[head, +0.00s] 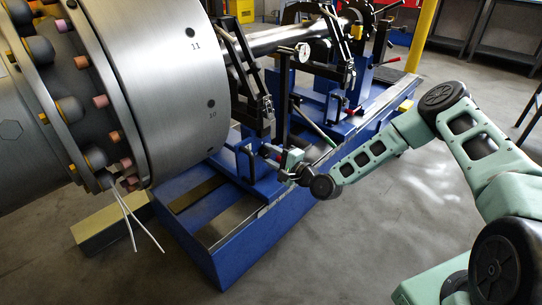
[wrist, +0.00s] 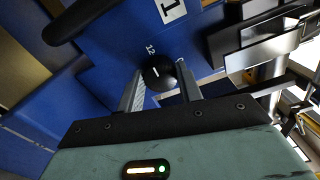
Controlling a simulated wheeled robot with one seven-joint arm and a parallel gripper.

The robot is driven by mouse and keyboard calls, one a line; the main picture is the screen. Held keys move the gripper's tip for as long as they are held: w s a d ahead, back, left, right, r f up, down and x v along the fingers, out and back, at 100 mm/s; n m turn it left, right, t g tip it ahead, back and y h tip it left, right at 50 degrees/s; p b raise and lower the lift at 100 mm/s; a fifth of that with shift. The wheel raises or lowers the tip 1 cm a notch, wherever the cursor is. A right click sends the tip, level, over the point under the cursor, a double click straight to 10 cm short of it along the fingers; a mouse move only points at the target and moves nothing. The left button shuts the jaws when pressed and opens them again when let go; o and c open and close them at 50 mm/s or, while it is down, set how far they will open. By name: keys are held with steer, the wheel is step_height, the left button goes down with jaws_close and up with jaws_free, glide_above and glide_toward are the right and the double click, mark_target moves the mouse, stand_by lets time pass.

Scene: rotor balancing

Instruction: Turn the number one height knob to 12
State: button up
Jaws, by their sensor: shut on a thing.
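In the wrist view, a round black knob (wrist: 158,72) with a short white mark sits on a blue panel (wrist: 110,40). A white "12" (wrist: 150,49) is printed on the panel just above the knob. A white plate with a black "1" (wrist: 172,9) is above that. My gripper (wrist: 160,77) is shut on the knob, with one finger on each side. The exact angle of the white mark against the "12" is hard to tell. In the head view, my gripper (head: 280,165) is at the blue stand's near side, and the knob cannot be made out there.
A large steel rotor drum (head: 165,75) stands at the left, its shaft resting on the blue stand (head: 235,235). Black upright brackets (head: 250,75) rise close above my gripper. Two white strips (head: 132,220) hang from the rotor. The floor at the lower middle is clear.

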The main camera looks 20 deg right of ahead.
steer(key=shift+f, duration=0.15)
steer(key=o, duration=1)
steer(key=p+v, duration=0.4)
steer(key=v, duration=1.3)
steer(key=shift+s+d, duration=0.1)
steer(key=shift+s, duration=0.1)
